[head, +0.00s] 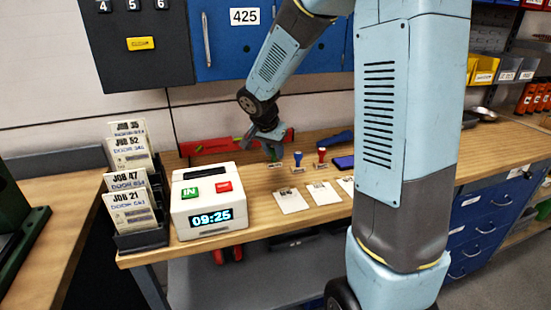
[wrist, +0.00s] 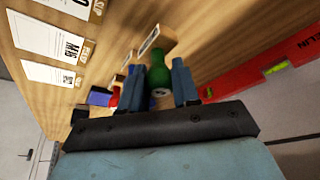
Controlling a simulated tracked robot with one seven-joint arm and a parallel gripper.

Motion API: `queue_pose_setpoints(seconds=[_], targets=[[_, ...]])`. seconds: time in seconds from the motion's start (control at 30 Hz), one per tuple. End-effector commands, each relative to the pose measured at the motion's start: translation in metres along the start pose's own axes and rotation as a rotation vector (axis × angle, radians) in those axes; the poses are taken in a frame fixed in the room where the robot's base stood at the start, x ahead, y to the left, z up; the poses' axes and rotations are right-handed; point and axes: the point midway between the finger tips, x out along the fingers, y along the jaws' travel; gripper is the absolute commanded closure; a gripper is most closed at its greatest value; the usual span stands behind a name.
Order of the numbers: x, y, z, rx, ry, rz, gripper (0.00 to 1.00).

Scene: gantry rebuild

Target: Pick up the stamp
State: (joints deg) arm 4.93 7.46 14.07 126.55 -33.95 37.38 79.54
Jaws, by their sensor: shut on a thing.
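The green-handled stamp (wrist: 160,75) is upright between the two fingers of my gripper (wrist: 160,88) in the wrist view. The fingers are shut on its green handle, and its wooden base shows beyond them. In the head view my gripper (head: 272,148) is low over the bench behind the time clock, and the green stamp (head: 276,162) is partly hidden under it. I cannot tell whether its base touches the bench. A blue-handled stamp (head: 298,158) and a red-handled stamp (head: 321,156) stand to the right.
The time clock (head: 208,205) reads 09:25 at the front left, beside a rack of job cards (head: 140,240). White cards (head: 291,201) lie in front of the stamps. A red level (head: 215,145) lies along the back.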

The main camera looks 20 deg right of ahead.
Motion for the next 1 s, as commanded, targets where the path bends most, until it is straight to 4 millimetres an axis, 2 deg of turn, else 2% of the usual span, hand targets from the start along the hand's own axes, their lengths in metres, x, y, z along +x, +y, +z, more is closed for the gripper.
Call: queue_pose_setpoints(seconds=[0.3, 0.4, 0.7, 1.0], targets=[[-0.059, 0.03, 0.008, 0.002, 0.003, -0.003, 1.0], [-0.071, 0.043, 0.017, 0.001, 0.002, -0.002, 1.0], [-0.102, 0.075, 0.04, 0.002, 0.001, -0.001, 1.0], [-0.116, 0.091, 0.051, 0.001, 0.0, 0.0, 1.0]])
